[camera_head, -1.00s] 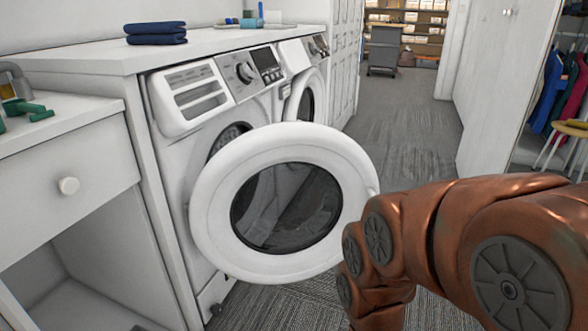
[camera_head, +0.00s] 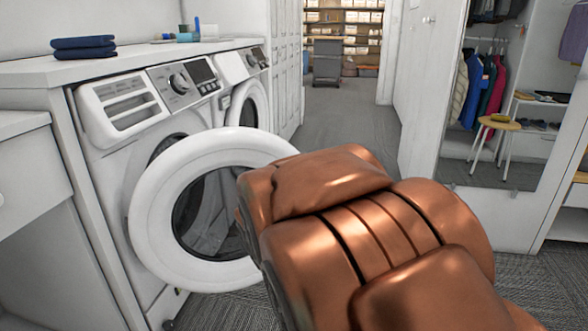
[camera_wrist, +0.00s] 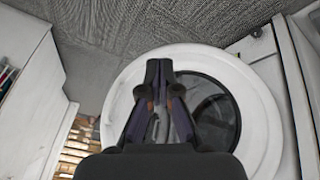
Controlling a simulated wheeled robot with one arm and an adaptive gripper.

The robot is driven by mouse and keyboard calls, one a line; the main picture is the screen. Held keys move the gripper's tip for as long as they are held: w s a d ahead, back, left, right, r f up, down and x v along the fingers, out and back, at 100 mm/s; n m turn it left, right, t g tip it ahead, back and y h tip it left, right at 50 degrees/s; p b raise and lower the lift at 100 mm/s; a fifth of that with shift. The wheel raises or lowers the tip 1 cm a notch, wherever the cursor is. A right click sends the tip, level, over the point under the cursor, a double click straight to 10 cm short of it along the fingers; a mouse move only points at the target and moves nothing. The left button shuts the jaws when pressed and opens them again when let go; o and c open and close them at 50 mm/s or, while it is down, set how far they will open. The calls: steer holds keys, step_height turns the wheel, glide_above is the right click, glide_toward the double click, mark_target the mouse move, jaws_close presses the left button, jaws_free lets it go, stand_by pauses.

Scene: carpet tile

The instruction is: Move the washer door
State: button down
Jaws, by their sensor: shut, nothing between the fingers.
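The washer door (camera_head: 152,212), a white ring around dark glass, stands wide open in front of the washer (camera_head: 118,165) in the head view. My copper arm covers its right part. My gripper is hidden behind the arm there. In the wrist view my gripper (camera_wrist: 158,68) is shut and empty, its fingers overlapping the left part of the door (camera_wrist: 262,112). I cannot tell whether they touch it.
A second front-loading machine (camera_head: 243,98) stands just beyond the washer. Folded dark blue cloths (camera_head: 83,47) lie on the white counter (camera_head: 40,72) above. Carpeted floor (camera_head: 350,128) is clear down the corridor. A stool (camera_head: 498,124) and hanging clothes are at right.

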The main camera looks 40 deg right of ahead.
steer(key=shift+w+d+r+t+h+b, duration=0.85)
steer(key=shift+w+d+r+t, duration=1.95)
steer(key=shift+d, duration=2.15)
steer(key=shift+w+d+r+t+h+b, duration=0.45)
steer(key=shift+w+d+r+t+b, duration=1.1)
steer(key=shift+d+r+t, duration=2.7)
steer(key=f+p+x, duration=0.1)
steer(key=p+x, duration=0.1)
steer(key=x, duration=0.5)
steer(key=d+f+p+x, duration=0.1)
steer(key=p+x, duration=0.1)
steer(key=x, duration=0.6)
steer(key=shift+f+g+p, duration=0.35)
steer(key=shift+d+r, duration=0.1)
